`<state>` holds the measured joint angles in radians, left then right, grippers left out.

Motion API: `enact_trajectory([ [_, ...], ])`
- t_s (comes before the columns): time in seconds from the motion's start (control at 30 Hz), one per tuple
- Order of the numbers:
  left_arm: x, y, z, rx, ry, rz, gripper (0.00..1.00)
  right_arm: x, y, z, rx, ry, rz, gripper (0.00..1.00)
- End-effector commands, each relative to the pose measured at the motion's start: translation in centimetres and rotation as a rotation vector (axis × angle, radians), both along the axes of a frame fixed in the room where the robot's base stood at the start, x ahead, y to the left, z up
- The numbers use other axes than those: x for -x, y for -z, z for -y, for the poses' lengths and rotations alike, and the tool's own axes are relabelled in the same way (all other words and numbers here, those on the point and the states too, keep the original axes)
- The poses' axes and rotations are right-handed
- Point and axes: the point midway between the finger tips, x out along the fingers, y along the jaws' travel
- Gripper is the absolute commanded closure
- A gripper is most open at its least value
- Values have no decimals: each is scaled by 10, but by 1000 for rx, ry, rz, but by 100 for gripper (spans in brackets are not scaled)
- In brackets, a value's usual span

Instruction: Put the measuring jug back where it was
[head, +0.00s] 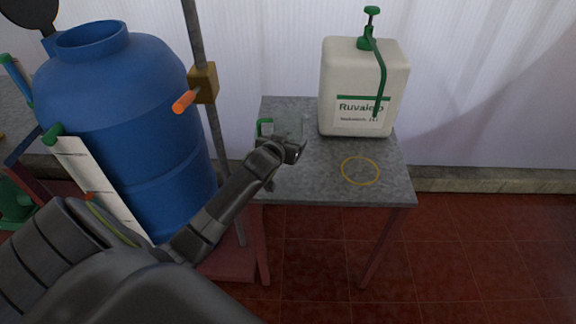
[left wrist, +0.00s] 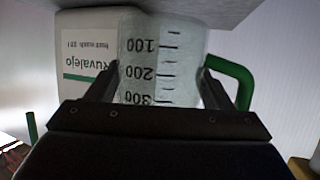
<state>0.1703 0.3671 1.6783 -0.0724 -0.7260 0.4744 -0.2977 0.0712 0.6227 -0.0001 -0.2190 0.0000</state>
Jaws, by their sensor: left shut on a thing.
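The clear measuring jug (head: 290,125) with a green handle (head: 264,127) is at the left part of the grey table (head: 300,182). In the left wrist view the jug (left wrist: 165,50) appears upside down, with black scale marks and its green handle (left wrist: 232,78) at the right. My left gripper (head: 279,152) is shut on the jug's body; its two fingers (left wrist: 162,78) lie either side of it. I cannot tell whether the jug's base touches the table. A yellow ring (head: 361,184) marked on the tabletop is empty, to the right of the jug. My right gripper is not in view.
A white Ruvalejo canister (head: 342,80) with a green pump stands at the table's back right, behind the ring. A large blue barrel (head: 130,110) stands left. A grey pole (head: 194,40) with an orange-handled fitting (head: 203,84) rises between barrel and table.

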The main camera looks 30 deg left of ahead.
Motion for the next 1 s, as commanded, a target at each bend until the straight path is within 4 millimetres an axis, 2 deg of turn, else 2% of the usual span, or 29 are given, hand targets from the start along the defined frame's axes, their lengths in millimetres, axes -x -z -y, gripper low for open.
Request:
enact_trajectory([
  [0.1,0,22,1,1,0,-2,54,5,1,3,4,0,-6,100],
  [0.27,0,37,1,0,0,0,54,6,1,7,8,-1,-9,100],
  [0.5,0,69,1,1,1,-1,54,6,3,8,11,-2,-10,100],
  [0.93,0,76,1,-1,1,1,54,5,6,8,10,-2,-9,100],
  [0.97,0,75,1,-1,1,0,23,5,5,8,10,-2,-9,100],
  [1.0,0,75,1,-1,1,0,18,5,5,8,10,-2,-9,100],
])
